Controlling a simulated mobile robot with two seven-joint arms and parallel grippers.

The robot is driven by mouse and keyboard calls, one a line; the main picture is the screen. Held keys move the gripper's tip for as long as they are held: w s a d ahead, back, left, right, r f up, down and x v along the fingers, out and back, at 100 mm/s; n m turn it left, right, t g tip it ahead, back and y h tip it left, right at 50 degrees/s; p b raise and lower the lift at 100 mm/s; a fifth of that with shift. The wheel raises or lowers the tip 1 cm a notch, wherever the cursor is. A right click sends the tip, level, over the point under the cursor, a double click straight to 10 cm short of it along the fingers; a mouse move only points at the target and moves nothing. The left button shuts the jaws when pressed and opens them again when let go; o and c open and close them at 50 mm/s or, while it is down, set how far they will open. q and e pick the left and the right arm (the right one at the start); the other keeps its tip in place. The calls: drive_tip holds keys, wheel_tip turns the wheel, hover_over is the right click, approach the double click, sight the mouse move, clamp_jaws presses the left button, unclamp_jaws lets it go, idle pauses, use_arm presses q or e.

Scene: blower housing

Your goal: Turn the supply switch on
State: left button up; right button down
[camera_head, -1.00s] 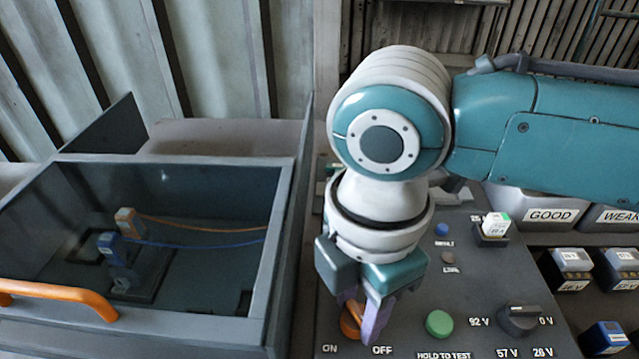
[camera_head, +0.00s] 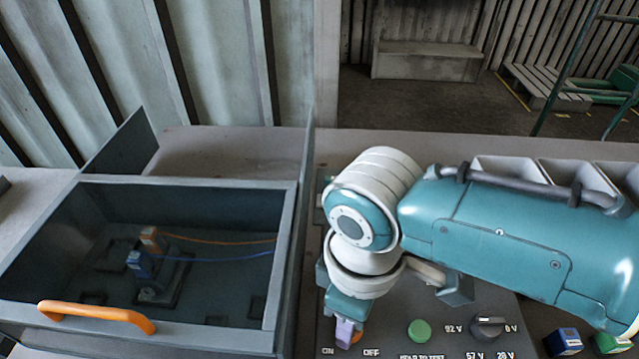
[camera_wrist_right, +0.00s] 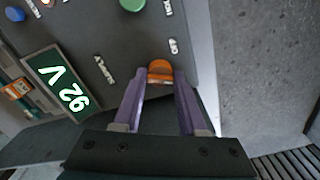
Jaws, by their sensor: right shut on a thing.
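The supply switch is a small orange knob (camera_head: 357,337) at the front left of the dark control panel (camera_head: 400,312), by the ON and OFF labels. In the right wrist view the knob (camera_wrist_right: 160,70) sits between the tips of two purple fingers, near the SUPPLY label. My right gripper (camera_head: 346,332) reaches down onto it and is shut on it. The fingers hide part of the knob in the head view, and I cannot tell exactly which label it points to. My left gripper is not in view.
A green button (camera_head: 419,331) and a black dial (camera_head: 488,327) are to the right of the switch. A framed display (camera_wrist_right: 62,83) reads 92 V. An open grey box with an orange handle (camera_head: 97,315) stands at left, holding wired blocks. Small blocks (camera_head: 563,342) lie at right.

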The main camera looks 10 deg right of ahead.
drive_tip(key=m+p, duration=0.1)
drive_tip(key=m, duration=0.2)
drive_tip(key=shift+r, duration=0.1)
drive_tip(key=shift+a+m, duration=0.1)
drive_tip(key=shift+m, duration=0.6)
drive_tip(key=shift+p, duration=0.3)
drive_tip(key=shift+c, duration=2.3)
unclamp_jaws()
wheel_tip(320, 180, up, 8)
drive_tip(key=p, duration=0.3)
drive_tip(key=shift+r, duration=0.9)
